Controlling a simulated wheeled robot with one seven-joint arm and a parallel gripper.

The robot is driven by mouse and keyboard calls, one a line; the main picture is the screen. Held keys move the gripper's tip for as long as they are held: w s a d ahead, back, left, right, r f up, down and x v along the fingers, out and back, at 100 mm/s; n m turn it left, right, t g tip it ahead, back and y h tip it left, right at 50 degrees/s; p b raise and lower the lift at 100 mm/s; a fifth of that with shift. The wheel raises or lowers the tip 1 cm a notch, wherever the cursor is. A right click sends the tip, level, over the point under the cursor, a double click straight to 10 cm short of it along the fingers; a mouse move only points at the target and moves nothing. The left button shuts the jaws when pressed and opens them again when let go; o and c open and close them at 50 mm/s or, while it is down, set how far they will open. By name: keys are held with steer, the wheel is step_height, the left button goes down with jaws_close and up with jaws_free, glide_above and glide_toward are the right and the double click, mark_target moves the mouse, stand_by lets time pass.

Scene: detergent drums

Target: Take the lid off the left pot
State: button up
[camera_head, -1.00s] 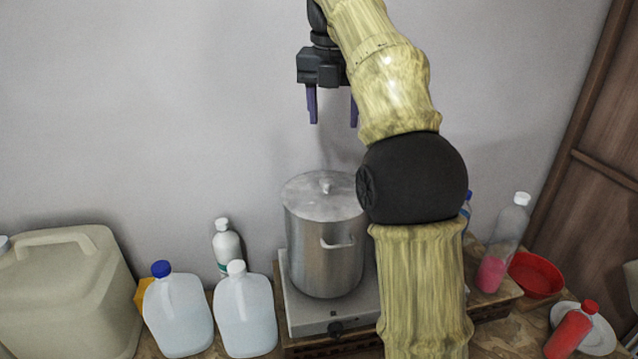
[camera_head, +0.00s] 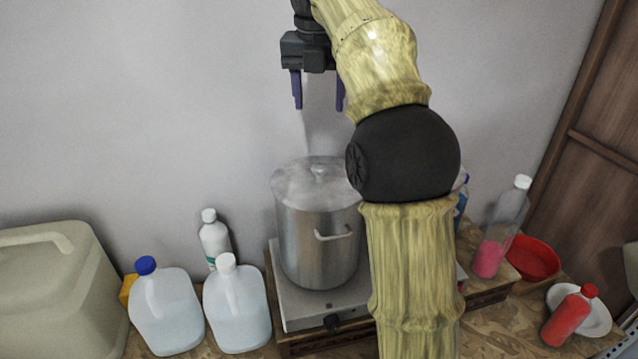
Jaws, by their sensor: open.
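A steel pot (camera_head: 308,245) with a side handle stands on a grey hot plate (camera_head: 300,306) in the middle of the head view. Its flat metal lid (camera_head: 297,184) is on it, with a small knob (camera_head: 319,171) on top. My gripper (camera_head: 318,106) points down above the lid, its two purple fingers apart and empty, with a clear gap to the knob. My arm covers the pot's right edge and whatever stands directly right of it, so a second pot is not visible.
Two clear jugs (camera_head: 167,312) (camera_head: 237,308), a white bottle (camera_head: 214,242) and a large beige canister (camera_head: 55,295) stand left. A pink-filled bottle (camera_head: 490,259), red bowl (camera_head: 533,259) and red bottle (camera_head: 568,320) on a plate (camera_head: 597,318) are right. A wall is behind.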

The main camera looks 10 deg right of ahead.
steer(key=b, duration=0.1)
glide_above(319, 166)
steer(key=f, duration=0.6)
steer(key=s+f, duration=0.1)
steer(key=f, duration=0.2)
steer(key=shift+w+f, duration=0.25)
steer(key=shift+s+a, duration=0.1)
steer(key=shift+s, duration=0.1)
steer(key=shift+w+f, duration=0.1)
steer(key=shift+f, duration=0.4)
step_height(319, 166, down, 3)
steer(key=shift+p, duration=0.45)
steer(key=shift+w+f, duration=0.25)
steer(key=shift+f, duration=0.35)
